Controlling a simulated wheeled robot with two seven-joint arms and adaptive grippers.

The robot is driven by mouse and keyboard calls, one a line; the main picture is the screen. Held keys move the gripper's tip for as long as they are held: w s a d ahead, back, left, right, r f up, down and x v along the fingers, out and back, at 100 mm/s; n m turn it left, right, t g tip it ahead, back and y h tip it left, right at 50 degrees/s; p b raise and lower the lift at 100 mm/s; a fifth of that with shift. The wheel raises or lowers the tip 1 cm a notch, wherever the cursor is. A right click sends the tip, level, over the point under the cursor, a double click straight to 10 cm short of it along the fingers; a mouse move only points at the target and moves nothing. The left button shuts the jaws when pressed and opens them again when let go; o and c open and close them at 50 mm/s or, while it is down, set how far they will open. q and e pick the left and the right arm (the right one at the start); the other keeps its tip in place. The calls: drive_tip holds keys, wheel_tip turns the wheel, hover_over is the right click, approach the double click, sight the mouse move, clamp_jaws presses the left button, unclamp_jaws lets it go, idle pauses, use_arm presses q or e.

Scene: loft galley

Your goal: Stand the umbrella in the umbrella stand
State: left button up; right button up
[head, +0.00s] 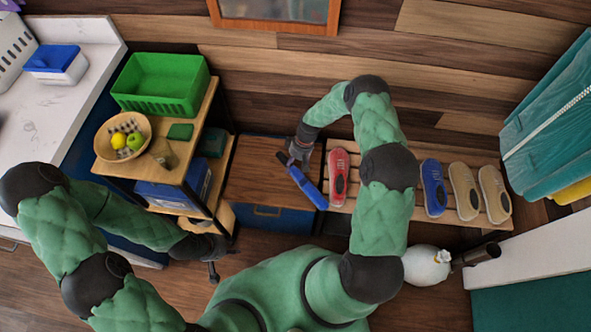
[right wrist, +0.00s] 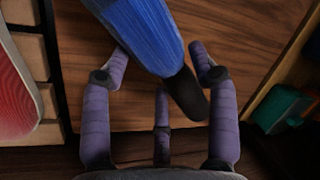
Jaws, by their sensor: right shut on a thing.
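The umbrella (head: 311,192) is blue and folded, with a dark handle. It slants over the wooden bench top, its blue end toward the lower right. My right gripper (head: 297,153) is shut on it near the handle end. In the right wrist view the umbrella (right wrist: 145,30) runs between the purple fingers (right wrist: 163,65), its dark end pointing down. A dark cylinder (head: 478,255) at the lower right may be the umbrella stand; I cannot be sure. My left gripper (head: 211,262) is low beside the shelf, small and dark, its fingers unclear.
A slatted shoe rack (head: 339,203) right of the bench (head: 258,178) holds a red shoe (head: 339,176), a blue shoe (head: 434,187) and two tan ones. A white round vessel (head: 425,266) stands beside the dark cylinder. A shelf with a green crate (head: 162,85) is left.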

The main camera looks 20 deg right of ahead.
drive_tip(key=shift+w+d+f, duration=0.15)
drive_tip(key=shift+d+f, duration=0.05)
drive_tip(key=shift+f, duration=0.2)
wheel_tip(320, 180, down, 3)
drive_tip(key=shift+w+d+f+b, duration=0.1)
drive_tip(key=shift+b, duration=1.05)
drive_tip(key=o, duration=1.4)
